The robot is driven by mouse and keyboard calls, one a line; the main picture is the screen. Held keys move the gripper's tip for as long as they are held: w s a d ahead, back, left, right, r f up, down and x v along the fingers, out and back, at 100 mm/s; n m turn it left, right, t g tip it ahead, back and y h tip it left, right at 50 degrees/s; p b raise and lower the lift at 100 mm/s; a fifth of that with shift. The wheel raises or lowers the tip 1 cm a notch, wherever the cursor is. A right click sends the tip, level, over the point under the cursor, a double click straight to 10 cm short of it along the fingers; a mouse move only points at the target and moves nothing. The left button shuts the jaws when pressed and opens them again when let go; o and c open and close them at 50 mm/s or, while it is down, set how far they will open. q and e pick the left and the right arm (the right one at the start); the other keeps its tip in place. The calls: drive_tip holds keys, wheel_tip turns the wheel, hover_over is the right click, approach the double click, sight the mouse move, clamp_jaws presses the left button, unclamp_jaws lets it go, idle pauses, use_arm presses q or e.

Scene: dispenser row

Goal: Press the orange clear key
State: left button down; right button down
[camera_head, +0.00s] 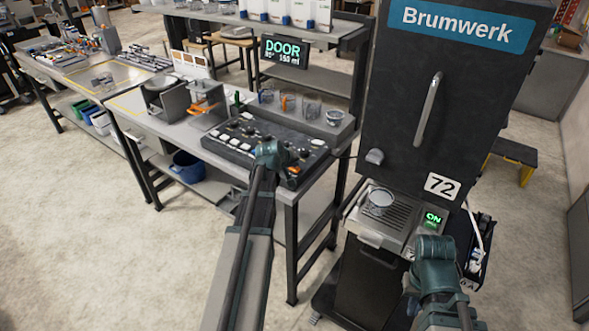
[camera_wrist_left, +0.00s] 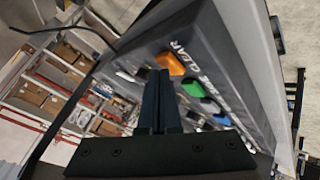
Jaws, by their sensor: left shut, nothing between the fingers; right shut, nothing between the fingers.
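The orange clear key (camera_wrist_left: 171,64) sits on the dark control panel (camera_wrist_left: 230,60), beside the printed word CLEAR, in the left wrist view. A green key (camera_wrist_left: 193,88) is next to it. In the head view an orange key (camera_head: 294,169) shows at the panel's near right corner. My left gripper (camera_head: 270,152) is shut and empty over the front of the panel (camera_head: 235,140). Its fingertips (camera_wrist_left: 158,78) appear close beside the orange key; I cannot tell whether they touch. My right gripper (camera_head: 435,250) is shut and empty, in front of the Brumwerk machine.
A display (camera_head: 284,52) reads DOOR. Several cups stand behind the panel. A grey dispenser (camera_head: 170,100) is to its left.

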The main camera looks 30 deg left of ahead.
sight(294, 170)
use_arm(q)
drive_tip(key=shift+f, duration=0.25)
drive_tip(key=shift+r, duration=0.15)
idle(0.4)
drive_tip(key=shift+r+p, duration=0.7)
drive_tip(key=shift+r, duration=0.1)
wheel_tip(294, 170, up, 5)
drive_tip(key=p, duration=0.5)
idle(0.3)
